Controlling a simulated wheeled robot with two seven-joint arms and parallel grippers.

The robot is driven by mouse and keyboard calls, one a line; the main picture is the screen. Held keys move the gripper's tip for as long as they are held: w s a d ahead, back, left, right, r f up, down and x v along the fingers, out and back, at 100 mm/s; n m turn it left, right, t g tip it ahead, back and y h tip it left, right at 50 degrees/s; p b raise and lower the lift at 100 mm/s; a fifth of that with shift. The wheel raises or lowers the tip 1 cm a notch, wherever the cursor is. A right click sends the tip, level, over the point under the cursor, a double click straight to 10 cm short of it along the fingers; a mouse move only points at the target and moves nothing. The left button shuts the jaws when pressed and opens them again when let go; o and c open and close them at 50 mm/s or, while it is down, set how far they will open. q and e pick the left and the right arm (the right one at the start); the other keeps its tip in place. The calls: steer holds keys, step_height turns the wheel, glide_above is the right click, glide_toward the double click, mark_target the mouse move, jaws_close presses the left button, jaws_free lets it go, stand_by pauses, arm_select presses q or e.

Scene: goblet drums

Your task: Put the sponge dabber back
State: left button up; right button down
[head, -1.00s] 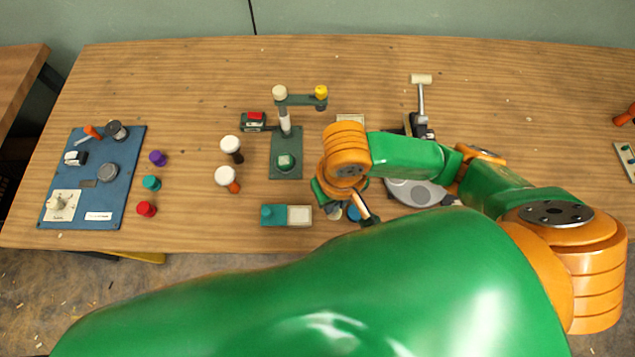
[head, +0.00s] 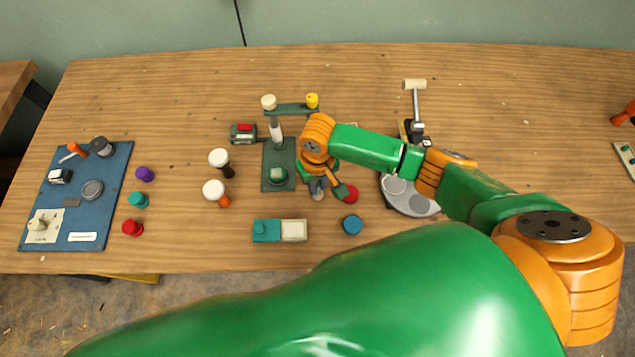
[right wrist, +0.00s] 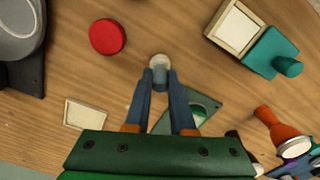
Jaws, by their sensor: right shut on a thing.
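My right gripper (right wrist: 160,85) is shut on a small round piece with a pale top and grey-blue body, which I take to be the sponge dabber (right wrist: 160,66). In the head view the gripper (head: 318,186) is low over the table, just right of the green stand (head: 279,150). The held dabber shows only as a small grey shape between the fingers there. I cannot tell whether it touches the table. The teal box with a cream pad (head: 293,230) is in front of the stand. My left gripper is not in view.
A red disc (head: 351,195) and a blue disc (head: 353,225) lie close to the right. Two white-headed tools (head: 214,189) stand left of the stand. A grey round device (head: 410,200) is farther right. A blue board (head: 108,205) lies at far left.

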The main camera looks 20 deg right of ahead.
mark_target(318, 185)
steer(key=c, duration=0.8)
jaws_free()
steer(key=shift+o, duration=0.2)
steer(key=shift+r, duration=0.1)
step_height(318, 185, up, 12)
steer(key=p, duration=0.1)
